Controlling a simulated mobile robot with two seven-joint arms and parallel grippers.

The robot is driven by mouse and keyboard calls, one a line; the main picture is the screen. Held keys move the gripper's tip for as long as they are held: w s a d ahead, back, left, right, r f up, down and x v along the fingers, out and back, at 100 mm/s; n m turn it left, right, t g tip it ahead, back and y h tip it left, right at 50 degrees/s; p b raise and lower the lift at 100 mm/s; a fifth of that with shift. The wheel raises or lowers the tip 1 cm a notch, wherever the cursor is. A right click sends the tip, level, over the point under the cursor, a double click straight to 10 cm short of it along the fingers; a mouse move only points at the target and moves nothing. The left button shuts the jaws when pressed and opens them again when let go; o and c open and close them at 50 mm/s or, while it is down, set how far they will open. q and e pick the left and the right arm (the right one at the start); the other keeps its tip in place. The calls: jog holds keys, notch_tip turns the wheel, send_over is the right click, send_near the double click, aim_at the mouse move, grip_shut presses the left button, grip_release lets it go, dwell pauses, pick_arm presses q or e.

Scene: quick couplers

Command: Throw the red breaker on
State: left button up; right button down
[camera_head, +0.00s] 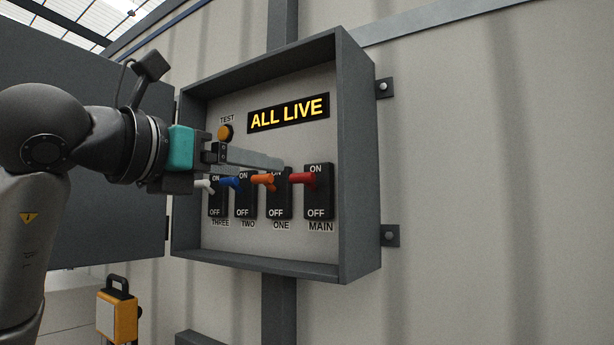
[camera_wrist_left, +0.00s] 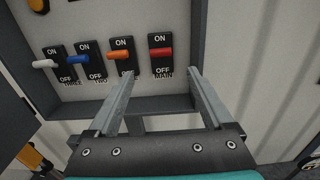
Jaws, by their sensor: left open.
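The red breaker (camera_head: 302,178) is the rightmost switch in the grey box, labelled MAIN. Its lever sits at the upper part of its black plate, by the ON mark. In the left wrist view the red breaker (camera_wrist_left: 161,52) shows beyond the fingertips, between their lines. My left gripper (camera_head: 276,164) reaches in from the left, in front of the switches. In the left wrist view its two fingers (camera_wrist_left: 163,73) are spread with nothing between them. My right gripper is not in view.
Orange (camera_head: 264,180), blue (camera_head: 231,183) and white (camera_head: 205,184) levers stand left of the red one, also raised. A lit display (camera_head: 288,113) reads ALL LIVE. The box's side wall (camera_head: 358,160) bounds the right. The open door (camera_head: 100,225) is at left.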

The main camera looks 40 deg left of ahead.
aim_at(299, 177)
pick_arm(q)
jog(key=w+p, duration=0.1)
jog(key=w, duration=0.3)
jog(key=w+a+p, duration=0.1)
jog(key=w, duration=0.8)
jog(key=shift+w+a+p, duration=0.25)
jog(key=shift+p, duration=0.15)
jog(key=shift+c, duration=0.2)
